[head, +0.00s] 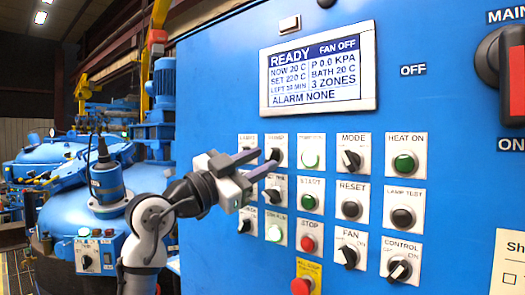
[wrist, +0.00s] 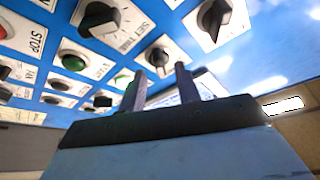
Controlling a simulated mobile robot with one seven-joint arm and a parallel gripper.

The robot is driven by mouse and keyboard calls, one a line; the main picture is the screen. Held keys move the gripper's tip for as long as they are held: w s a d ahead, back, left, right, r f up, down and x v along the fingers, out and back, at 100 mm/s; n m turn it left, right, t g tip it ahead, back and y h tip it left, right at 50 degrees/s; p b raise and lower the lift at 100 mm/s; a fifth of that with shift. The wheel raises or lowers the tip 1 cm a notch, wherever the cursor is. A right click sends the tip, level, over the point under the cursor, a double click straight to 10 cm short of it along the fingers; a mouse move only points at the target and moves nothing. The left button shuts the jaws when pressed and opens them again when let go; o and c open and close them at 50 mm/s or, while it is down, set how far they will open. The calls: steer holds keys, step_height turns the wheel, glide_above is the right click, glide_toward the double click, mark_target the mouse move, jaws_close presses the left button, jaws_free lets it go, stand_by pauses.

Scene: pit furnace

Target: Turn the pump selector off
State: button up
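The selector that I take for the pump selector (head: 275,154) is a black knob on a white plate in the panel's top row in the head view. Its label is small and blurred, and the plate is partly hidden by my gripper. It also shows in the wrist view as a dark knob on a white plate (wrist: 157,58), just beyond the fingertips. My gripper (head: 268,160) is in front of it with the two fingers apart and nothing between them. In the wrist view the fingers (wrist: 160,72) stand on either side of the line to the knob. Contact cannot be told.
The blue panel (head: 215,70) carries several close-set controls. A SET TIME knob (wrist: 100,18) and another black selector (wrist: 213,18) flank the fingers in the wrist view. A green lamp (head: 310,158) is right of the selector. The display (head: 318,68) reads READY, FAN OFF.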

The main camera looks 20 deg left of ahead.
steer(key=shift+x, duration=0.85)
steer(key=shift+c, duration=0.4)
jaws_close()
steer(key=shift+n, duration=0.5)
steer(key=n+t+y, duration=0.1)
steer(key=n, duration=0.2)
steer(key=n+t+y, duration=0.1)
steer(key=n+y, duration=0.1)
steer(key=n, duration=0.1)
steer(key=shift+s+d+n+t+b, duration=0.1)
steer(key=shift+d+n+t+b, duration=0.05)
steer(key=shift+n+t+b, duration=0.2)
steer(key=n+y, duration=0.1)
steer(key=n, duration=0.1)
steer(key=n+y, duration=0.1)
steer(key=n, duration=0.2)
steer(key=shift+t+y+p, duration=0.25)
steer(key=shift+y+p, duration=0.05)
steer(key=shift+y, duration=0.1)
steer(key=shift+n+y+p, duration=0.45)
steer(key=shift+n+y, duration=0.95)
steer(key=shift+n, duration=0.95)
